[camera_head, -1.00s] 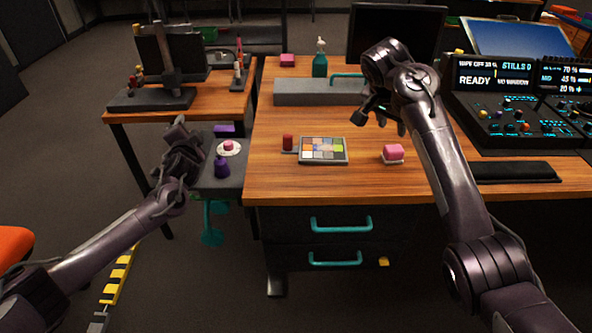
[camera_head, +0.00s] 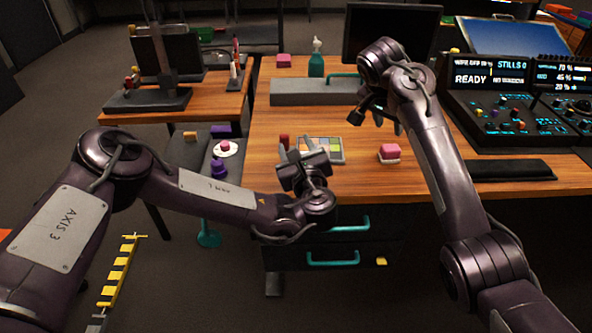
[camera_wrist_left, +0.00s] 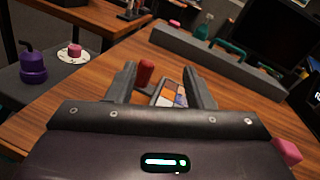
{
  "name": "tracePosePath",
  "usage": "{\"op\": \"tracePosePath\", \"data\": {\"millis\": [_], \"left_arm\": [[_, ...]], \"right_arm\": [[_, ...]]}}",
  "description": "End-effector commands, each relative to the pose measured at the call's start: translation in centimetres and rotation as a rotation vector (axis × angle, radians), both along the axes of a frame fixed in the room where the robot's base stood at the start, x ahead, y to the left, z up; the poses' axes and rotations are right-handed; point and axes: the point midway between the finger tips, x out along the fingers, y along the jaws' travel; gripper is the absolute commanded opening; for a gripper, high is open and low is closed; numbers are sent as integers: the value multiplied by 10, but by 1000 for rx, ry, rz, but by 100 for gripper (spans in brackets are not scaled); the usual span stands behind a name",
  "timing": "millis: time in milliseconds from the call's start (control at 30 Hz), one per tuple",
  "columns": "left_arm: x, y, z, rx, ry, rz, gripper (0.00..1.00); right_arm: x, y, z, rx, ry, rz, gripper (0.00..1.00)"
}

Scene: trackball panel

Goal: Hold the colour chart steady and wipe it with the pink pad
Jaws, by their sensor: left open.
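The colour chart (camera_head: 331,146) lies flat on the wooden desk, a grey-framed board of coloured squares with a red knob (camera_head: 284,140) at its left side. My left gripper (camera_head: 296,150) is open just in front of the chart's left end and hides part of it. In the left wrist view the red knob (camera_wrist_left: 145,72) and part of the chart (camera_wrist_left: 170,93) show between the open fingers. The pink pad (camera_head: 389,152) sits on a pale base right of the chart. My right gripper (camera_head: 377,117) hangs above the desk behind the pad; its fingers look spread and empty.
A grey bar-shaped block (camera_head: 315,91) lies along the desk's back, with a green spray bottle (camera_head: 317,60) behind it. A control panel (camera_head: 520,115) and black pad (camera_head: 505,169) are at right. A side shelf at left holds a purple pot (camera_head: 219,170).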

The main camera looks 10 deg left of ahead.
Motion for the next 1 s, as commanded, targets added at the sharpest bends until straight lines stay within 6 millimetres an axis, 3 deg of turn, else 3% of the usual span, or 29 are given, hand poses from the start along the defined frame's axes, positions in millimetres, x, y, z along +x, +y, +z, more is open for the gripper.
{"op": "tracePosePath", "data": {"millis": [200, 367, 1000], "left_arm": [[-29, -6, -34, 224, 75, 6, 47], [-29, -4, -40, 267, 91, 10, 47], [66, 37, -40, 264, 89, 11, 47]], "right_arm": [[0, 0, 0, 0, 0, 0, 36], [0, 0, 0, 0, 0, 0, 36], [0, 0, 0, 0, 0, 0, 36]]}}
